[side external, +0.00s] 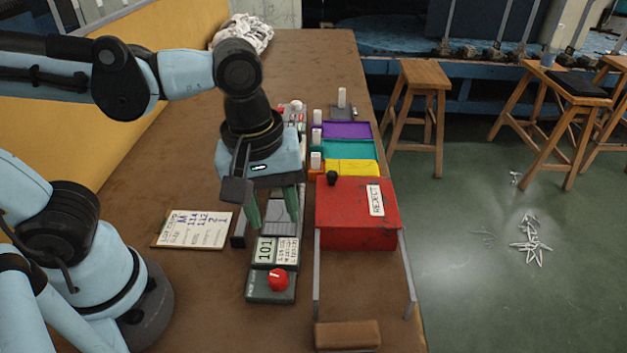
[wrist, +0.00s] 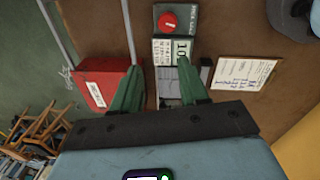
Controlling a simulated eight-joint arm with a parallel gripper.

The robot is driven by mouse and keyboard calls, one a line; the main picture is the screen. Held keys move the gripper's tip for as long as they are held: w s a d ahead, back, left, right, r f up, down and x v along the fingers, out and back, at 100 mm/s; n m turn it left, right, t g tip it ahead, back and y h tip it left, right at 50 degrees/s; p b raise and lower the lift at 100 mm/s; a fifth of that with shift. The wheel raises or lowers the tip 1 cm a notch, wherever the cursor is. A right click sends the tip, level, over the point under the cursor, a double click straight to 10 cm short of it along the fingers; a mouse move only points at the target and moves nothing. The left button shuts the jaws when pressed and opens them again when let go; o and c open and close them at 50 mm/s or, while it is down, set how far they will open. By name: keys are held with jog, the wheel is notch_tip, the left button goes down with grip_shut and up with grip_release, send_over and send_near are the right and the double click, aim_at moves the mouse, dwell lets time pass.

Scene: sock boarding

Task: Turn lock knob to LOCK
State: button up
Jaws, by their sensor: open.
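The red lock knob (side external: 278,279) sits on a small dark box at the near end of a device on the table. It carries a pale pointer line, but I cannot read the LOCK mark. In the wrist view the knob (wrist: 167,21) is at the top middle, beyond my fingertips. My gripper (side external: 272,222) is open, with two green fingers pointing down over the grey plate behind the "101" display (side external: 264,251). Nothing is between the fingers. My gripper in the wrist view (wrist: 157,72) is apart from the knob.
A red REJECT box (side external: 345,235) with a black knob and metal rails stands to the right. A paper card (side external: 195,229) lies left. Purple, teal and yellow bins (side external: 350,168) stand behind. A brown block (side external: 347,335) is at the near edge.

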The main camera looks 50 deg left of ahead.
jog(key=w+a+m+t, duration=0.5)
jog(key=w+a+m, duration=0.2)
jog(key=a+m, duration=0.3)
jog(key=shift+w+a+r+y, duration=0.15)
jog(key=shift+a+r+y, duration=0.2)
jog(key=shift+a, duration=0.65)
jog(key=shift+f, duration=0.1)
